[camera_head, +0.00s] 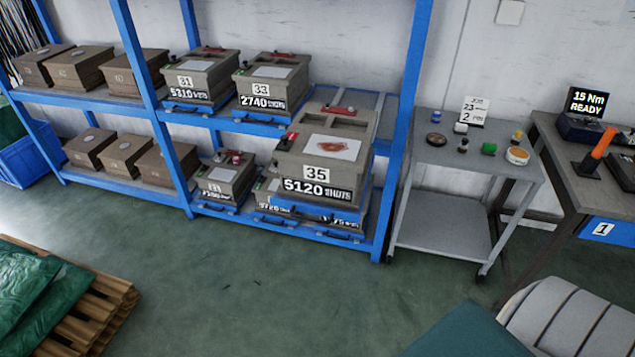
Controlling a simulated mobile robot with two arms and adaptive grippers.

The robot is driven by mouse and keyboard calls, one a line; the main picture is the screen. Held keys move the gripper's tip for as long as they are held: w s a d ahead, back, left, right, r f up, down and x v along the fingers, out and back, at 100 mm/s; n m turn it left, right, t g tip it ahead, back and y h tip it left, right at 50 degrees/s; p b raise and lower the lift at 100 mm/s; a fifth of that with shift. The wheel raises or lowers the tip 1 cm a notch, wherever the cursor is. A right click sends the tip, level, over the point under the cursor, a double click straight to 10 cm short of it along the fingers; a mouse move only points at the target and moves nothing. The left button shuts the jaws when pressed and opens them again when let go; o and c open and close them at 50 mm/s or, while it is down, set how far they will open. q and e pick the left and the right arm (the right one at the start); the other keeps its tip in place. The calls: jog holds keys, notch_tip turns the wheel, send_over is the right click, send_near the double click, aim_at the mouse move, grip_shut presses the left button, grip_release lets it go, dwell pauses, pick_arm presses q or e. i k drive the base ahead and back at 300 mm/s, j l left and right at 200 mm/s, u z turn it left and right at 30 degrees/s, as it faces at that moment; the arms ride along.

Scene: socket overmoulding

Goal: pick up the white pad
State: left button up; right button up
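A small white block (460,127), possibly the white pad, sits on the top of the grey cart (470,165), in front of a white card with a number. It is too small to make out in detail. A white sheet with a reddish-brown stain (332,147) lies on top of the large box marked 35 (318,173) on the blue rack; I cannot tell whether the task's pad is this one. Neither of my grippers is in view.
Small jars and a round tub (517,155) share the cart top. The blue rack (377,220) holds several boxes. A pallet (100,310) is at the lower left. The middle floor is clear.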

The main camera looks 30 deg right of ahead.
aim_at(459, 128)
jog(key=z, duration=1.95)
jog(key=i, duration=0.15)
